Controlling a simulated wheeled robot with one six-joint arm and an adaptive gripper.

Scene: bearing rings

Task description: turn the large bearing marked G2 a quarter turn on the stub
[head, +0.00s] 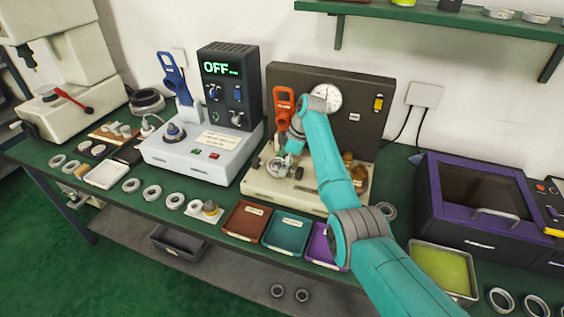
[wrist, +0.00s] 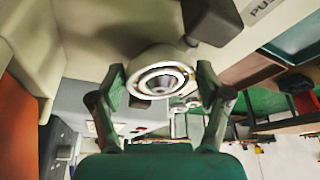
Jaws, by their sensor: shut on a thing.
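The large bearing (wrist: 140,73) is a pale metal ring in the middle of the wrist view. A grey core shows in its bore; it looks like the stub (wrist: 160,84). My gripper (wrist: 161,84) has its green fingers on either side of the ring, shut on its outer edge. In the head view the bearing (head: 276,167) sits at the front of the gauge stand, and my gripper (head: 290,152) reaches it from the right, partly hiding it. I cannot read a G2 mark in either view.
A grey unit (head: 200,150) with an OFF display stands to the left. Brown (head: 246,221), teal and purple trays lie in front.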

